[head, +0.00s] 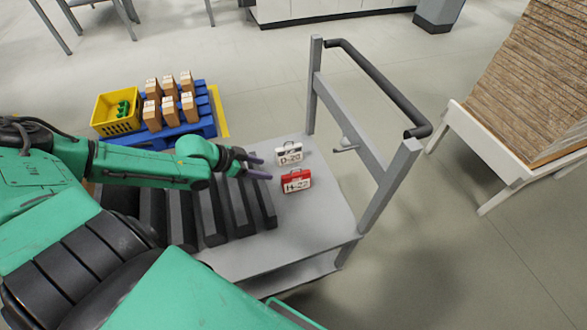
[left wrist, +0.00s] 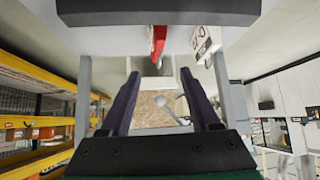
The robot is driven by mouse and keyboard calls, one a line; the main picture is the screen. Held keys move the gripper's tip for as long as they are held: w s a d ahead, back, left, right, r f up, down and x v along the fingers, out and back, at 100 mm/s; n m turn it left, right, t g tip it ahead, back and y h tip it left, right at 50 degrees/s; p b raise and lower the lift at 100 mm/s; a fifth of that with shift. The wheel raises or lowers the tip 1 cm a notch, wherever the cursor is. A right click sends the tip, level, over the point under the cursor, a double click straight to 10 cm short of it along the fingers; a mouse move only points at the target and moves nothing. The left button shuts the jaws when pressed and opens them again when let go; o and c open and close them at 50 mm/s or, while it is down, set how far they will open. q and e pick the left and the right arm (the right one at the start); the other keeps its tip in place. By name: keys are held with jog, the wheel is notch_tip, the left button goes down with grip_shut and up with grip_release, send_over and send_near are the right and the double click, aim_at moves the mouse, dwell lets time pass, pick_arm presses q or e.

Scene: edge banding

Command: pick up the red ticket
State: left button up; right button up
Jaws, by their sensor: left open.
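The red ticket (head: 297,181), marked "H-22", stands on the grey cart top (head: 318,218) to the right of the dark slats. In the left wrist view the red ticket (left wrist: 158,42) shows edge-on near the top, ahead of the fingers. A white ticket (head: 289,153), marked "D-20", stands just behind it; this white ticket also shows in the left wrist view (left wrist: 203,42). My left gripper (head: 262,167) is open and empty, its purple fingers pointing right toward the two tickets, a little short of them. My right gripper is not in view.
Dark slats (head: 210,212) lie on the cart's left part, under my left arm. The cart's handle frame (head: 375,85) rises at the right. A blue pallet (head: 203,125) with several boxes and a yellow crate (head: 103,118) stands behind. A stack of boards (head: 530,90) is at far right.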

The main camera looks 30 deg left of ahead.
aim_at(291, 174)
pick_arm(q)
jog(key=b+x, duration=0.2)
jog(key=x, duration=0.2)
jog(key=b+x, duration=0.3)
jog(key=x, duration=0.2)
jog(key=b+x, duration=0.2)
jog(key=x, duration=0.2)
jog(key=shift+w+d+f, duration=0.1)
jog(key=shift+w+d, duration=0.1)
jog(key=shift+d, duration=0.25)
jog(key=c, duration=0.3)
grip_shut()
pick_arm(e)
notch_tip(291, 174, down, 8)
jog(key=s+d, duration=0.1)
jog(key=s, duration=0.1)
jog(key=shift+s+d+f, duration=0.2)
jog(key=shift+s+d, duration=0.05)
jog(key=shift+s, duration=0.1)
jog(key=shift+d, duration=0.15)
